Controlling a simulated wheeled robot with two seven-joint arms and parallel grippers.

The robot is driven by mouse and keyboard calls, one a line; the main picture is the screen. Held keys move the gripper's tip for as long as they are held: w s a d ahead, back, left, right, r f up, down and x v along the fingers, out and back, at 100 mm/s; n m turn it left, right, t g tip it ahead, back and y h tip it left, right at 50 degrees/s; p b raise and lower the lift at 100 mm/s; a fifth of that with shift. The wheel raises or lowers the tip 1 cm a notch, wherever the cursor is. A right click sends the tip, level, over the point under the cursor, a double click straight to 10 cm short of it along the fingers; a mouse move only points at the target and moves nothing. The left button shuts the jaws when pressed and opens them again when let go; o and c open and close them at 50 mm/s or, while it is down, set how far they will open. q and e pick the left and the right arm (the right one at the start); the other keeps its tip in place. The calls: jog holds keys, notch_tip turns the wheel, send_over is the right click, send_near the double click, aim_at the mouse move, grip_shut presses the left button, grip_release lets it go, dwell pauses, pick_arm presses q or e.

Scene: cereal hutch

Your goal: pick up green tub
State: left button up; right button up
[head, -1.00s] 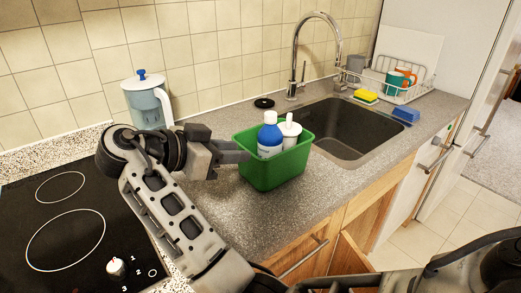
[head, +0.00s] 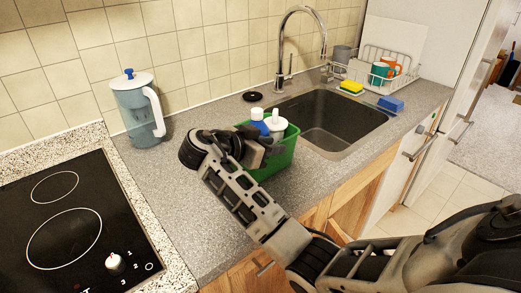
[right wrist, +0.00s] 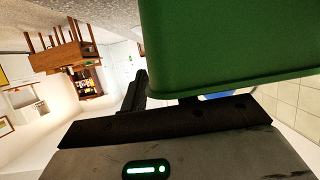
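The green tub (head: 278,160) stands on the grey counter left of the sink, with a blue white-capped bottle (head: 257,116) and a white bottle (head: 276,121) in it. My right gripper (head: 256,145) is at the tub's near left side, largely hidden by its own wrist. In the right wrist view, which is upside down, the tub (right wrist: 235,40) fills the upper right. One dark finger (right wrist: 137,90) stands just outside its wall; the other is mostly hidden behind the tub. I cannot tell whether they press on the wall. My left gripper is out of view.
A blue jug (head: 138,108) stands at the back left beside the black hob (head: 75,225). The sink (head: 328,120) and its tap (head: 283,60) are right of the tub. A dish rack (head: 383,70), yellow sponge (head: 351,87) and blue sponge (head: 391,104) lie beyond.

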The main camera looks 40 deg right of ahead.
jog(key=shift+d+f, duration=0.1)
jog(key=shift+d, duration=0.05)
grip_shut()
dwell(1.2)
dwell(0.3)
